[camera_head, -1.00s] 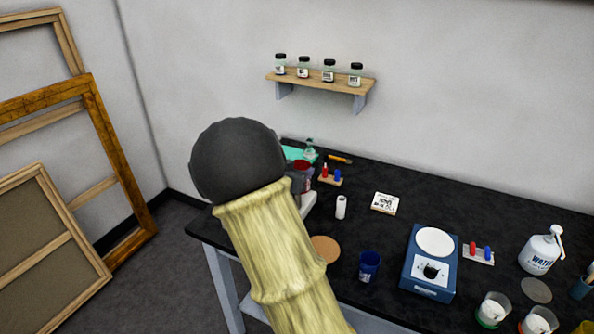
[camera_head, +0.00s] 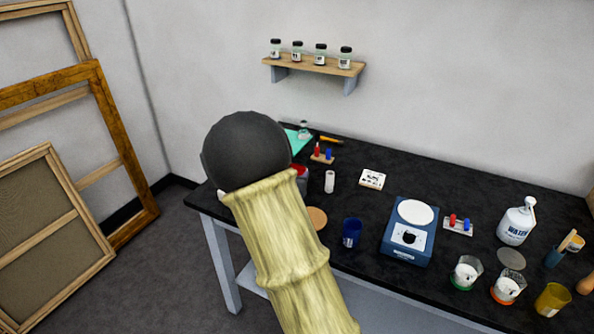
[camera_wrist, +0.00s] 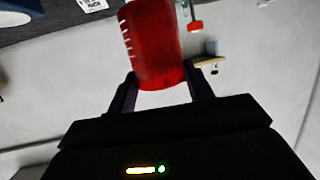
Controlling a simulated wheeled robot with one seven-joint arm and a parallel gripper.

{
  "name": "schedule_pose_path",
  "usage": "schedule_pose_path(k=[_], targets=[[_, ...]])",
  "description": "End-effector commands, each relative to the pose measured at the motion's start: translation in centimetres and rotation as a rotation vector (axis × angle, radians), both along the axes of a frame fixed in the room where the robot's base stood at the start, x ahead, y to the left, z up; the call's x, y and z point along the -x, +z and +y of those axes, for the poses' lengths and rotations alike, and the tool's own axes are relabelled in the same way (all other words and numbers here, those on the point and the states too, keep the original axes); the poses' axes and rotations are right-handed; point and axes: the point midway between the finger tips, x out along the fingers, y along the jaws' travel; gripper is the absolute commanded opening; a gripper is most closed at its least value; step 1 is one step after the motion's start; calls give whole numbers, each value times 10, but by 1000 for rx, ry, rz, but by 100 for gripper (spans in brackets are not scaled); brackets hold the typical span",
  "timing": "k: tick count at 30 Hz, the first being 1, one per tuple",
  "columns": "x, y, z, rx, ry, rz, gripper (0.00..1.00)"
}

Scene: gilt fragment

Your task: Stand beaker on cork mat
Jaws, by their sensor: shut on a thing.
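A red beaker (camera_wrist: 153,40) with pale graduation marks is in the wrist view, between the two dark fingers of my gripper (camera_wrist: 160,82). The fingers are shut on its near end. In the head view only a bit of red (camera_head: 300,169) shows beside my arm, and the gripper is mostly hidden behind the arm. The round cork mat (camera_head: 317,216) lies on the black table near its front left, partly covered by my arm. No object shows on its visible part.
On the black table (camera_head: 300,222), a blue cup (camera_head: 351,233) stands right of the mat, then a blue scale (camera_head: 409,233). A white cylinder (camera_head: 329,181) stands behind. Two glass beakers, a yellow cup (camera_head: 552,299) and a water bottle (camera_head: 516,224) are at the right.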

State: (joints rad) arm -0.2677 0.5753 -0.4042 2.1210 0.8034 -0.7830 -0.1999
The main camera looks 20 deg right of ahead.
Motion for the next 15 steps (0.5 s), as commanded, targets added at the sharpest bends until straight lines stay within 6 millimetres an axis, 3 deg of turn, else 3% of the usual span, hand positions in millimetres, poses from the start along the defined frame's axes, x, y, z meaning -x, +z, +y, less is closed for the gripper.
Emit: schedule_pose_path(k=[8, 15], targets=[[-2, -46, 28, 8, 170, 9, 24], [3, -104, 77, 8, 408, 15, 24]])
